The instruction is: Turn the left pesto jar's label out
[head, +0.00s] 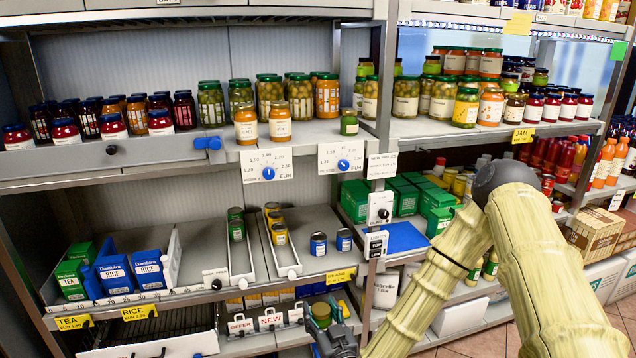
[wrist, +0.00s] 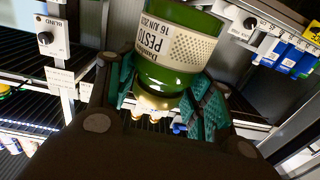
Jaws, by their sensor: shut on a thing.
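A green glass pesto jar (wrist: 170,72) is between the teal finger pads of my gripper (wrist: 162,98) in the wrist view. My gripper is shut on it. Its cream label, with PESTO and a date, faces the wrist camera and reads tilted and upside down there. In the head view my gripper (head: 336,338) is low at the bottom edge, by a green jar (head: 320,312) in front of the lower shelf. The label cannot be read there. I cannot make out a second pesto jar.
Above is a shelf with RICE and TEA boxes (head: 147,270), channels of small tins (head: 279,235) and two blue tins (head: 318,244). A price strip with OFFER and NEW cards (head: 270,320) is left of my gripper. Shelf posts and edges stand close by.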

